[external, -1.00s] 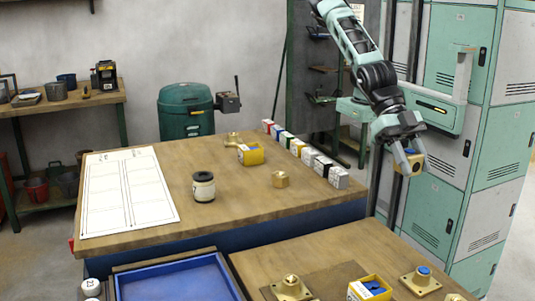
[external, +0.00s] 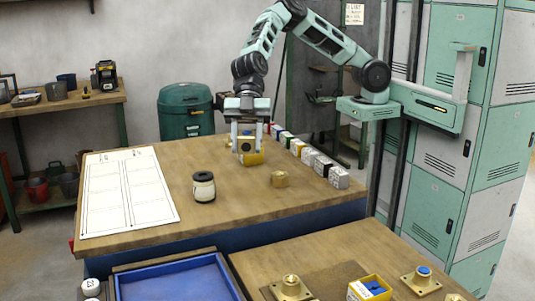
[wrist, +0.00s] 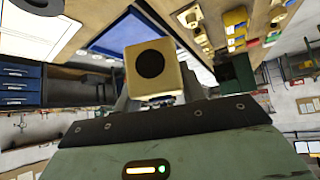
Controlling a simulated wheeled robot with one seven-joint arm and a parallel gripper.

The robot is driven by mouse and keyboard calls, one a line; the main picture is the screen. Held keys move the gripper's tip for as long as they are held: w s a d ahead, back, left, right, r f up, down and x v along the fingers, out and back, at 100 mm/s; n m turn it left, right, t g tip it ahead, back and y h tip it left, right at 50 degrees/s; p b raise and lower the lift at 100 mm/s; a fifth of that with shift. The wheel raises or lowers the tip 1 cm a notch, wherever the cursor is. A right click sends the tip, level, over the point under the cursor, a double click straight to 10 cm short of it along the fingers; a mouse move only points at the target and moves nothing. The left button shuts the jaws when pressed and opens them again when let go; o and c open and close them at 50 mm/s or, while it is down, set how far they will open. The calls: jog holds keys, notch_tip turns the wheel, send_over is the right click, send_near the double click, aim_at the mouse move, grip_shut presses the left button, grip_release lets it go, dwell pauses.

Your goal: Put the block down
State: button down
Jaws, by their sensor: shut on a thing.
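My gripper (external: 246,141) is shut on a brass block (external: 245,146) with a dark round hole. In the external view it is over the back middle of the wooden table (external: 150,222). The wrist view shows the block (wrist: 138,84) between the fingers with the hole facing the camera.
A white marked sheet (external: 126,190) lies at the left. A row of small coloured boxes (external: 311,156) lines the right edge. Bare wood lies around the jar.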

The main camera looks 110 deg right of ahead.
jog(key=w+d+m+t+h, duration=0.15)
jog(key=w+d, duration=0.25)
jog(key=d, duration=1.4)
jog(key=w+d+m+t, duration=0.2)
jog(key=w+d+m, duration=0.15)
jog(key=d, duration=1.35)
jog(key=shift+n+g, duration=0.25)
jog(key=shift+n, duration=0.15)
jog(key=f, duration=0.3)
jog(key=f+p, duration=0.1)
jog(key=f, duration=0.3)
jog(key=d+f+p, duration=0.1)
jog(key=f, duration=0.2)
jog(key=shift+w+f, duration=0.2)
jog(key=shift+w, duration=0.05)
jog(key=shift+f+p, duration=0.55)
jog(key=shift+f, duration=1.5)
jog(key=shift+f, duration=0.15)
jog(key=c, duration=0.8)
grip_release()
jog(key=shift+c, duration=0.2)
